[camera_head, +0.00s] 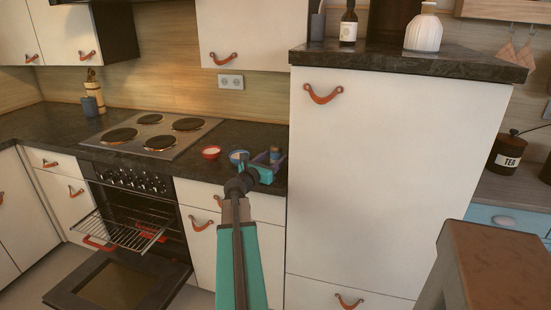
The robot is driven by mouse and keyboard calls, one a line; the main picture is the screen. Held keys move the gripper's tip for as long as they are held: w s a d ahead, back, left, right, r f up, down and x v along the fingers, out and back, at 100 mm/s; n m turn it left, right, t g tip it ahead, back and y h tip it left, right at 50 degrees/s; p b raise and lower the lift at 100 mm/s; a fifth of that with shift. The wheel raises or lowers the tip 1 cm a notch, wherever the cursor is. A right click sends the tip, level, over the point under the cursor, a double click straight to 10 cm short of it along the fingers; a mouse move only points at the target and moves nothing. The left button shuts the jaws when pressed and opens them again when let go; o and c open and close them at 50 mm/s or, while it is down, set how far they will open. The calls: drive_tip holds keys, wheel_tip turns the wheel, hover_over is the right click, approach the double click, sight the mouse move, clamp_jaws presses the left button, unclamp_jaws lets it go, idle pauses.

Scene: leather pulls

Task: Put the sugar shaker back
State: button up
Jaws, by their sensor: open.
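My gripper (268,160) is open over the dark counter (225,143), close to the side of the tall white cabinet. A small brownish object (276,153) shows at the far side of the gripper. It is partly covered, and I cannot tell whether it is the sugar shaker or whether the fingers touch it. A white ribbed vessel (423,31) with a narrow neck stands on the tall cabinet's dark top. I cannot tell whether that is the sugar shaker either.
The hob (160,133) lies farther left. The oven door (118,285) hangs open with a rack (120,230) pulled out. The tall cabinet (390,180) blocks the right side.

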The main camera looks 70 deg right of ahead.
drive_tip(key=a, duration=0.3)
drive_tip(key=w+a, duration=0.1)
drive_tip(key=a, duration=0.6)
drive_tip(key=shift+w+b, duration=0.3)
drive_tip(key=shift+b, duration=0.1)
drive_tip(key=shift+w+a, duration=0.1)
drive_tip(key=shift+a, duration=0.2)
